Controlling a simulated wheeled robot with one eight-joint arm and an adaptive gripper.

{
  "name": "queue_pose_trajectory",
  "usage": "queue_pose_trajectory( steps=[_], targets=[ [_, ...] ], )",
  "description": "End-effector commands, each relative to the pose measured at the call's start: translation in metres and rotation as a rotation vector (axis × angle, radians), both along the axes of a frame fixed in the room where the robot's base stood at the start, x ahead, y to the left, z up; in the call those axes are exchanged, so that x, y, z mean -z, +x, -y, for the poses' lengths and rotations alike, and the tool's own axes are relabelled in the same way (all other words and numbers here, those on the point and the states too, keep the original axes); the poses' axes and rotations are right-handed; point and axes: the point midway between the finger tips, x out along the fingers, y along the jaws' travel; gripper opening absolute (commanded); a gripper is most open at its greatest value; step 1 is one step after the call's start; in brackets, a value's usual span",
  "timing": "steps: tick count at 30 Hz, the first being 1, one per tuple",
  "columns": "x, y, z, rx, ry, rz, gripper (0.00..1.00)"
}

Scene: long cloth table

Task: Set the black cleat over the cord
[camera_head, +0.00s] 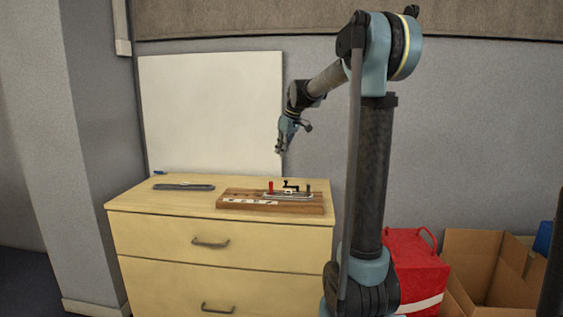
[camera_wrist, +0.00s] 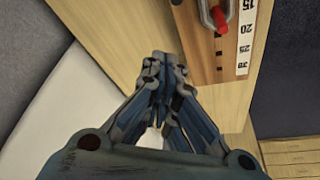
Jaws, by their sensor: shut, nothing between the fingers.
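A wooden board (camera_head: 228,204) lies on the pale chest of drawers. A black crank-shaped piece, likely the black cleat (camera_head: 291,185), stands on it between a red peg (camera_head: 271,187) and a dark peg (camera_head: 308,188). A light grey loop, likely the cord (camera_head: 290,197), runs low along the board. In the wrist view the red peg (camera_wrist: 222,17) shows with part of the grey loop (camera_wrist: 205,14) around it; the cleat is out of that view. My gripper (camera_head: 279,150) is shut and empty, above the board's back side, apart from everything. Its fingers (camera_wrist: 162,62) meet in the wrist view.
A flat grey tray-like object (camera_head: 183,187) lies on the left of the chest top (camera_head: 140,203). A white panel (camera_head: 210,115) stands behind. A printed scale (camera_wrist: 247,35) runs along the board. A red bag (camera_head: 415,265) and cardboard boxes (camera_head: 485,255) are on the floor at right.

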Motion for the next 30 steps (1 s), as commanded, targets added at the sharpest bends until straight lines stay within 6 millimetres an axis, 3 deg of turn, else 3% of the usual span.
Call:
queue_pose_trajectory(
  steps=[9, 22, 30],
  targets=[
    [-0.001, 0.001, -0.002, 0.204, 0.000, 0.003, 0.00],
    [0.000, 0.002, -0.001, 0.232, 0.001, 0.003, 0.00],
    [0.025, 0.009, -0.007, 0.230, 0.000, 0.003, 0.00]
  ],
)
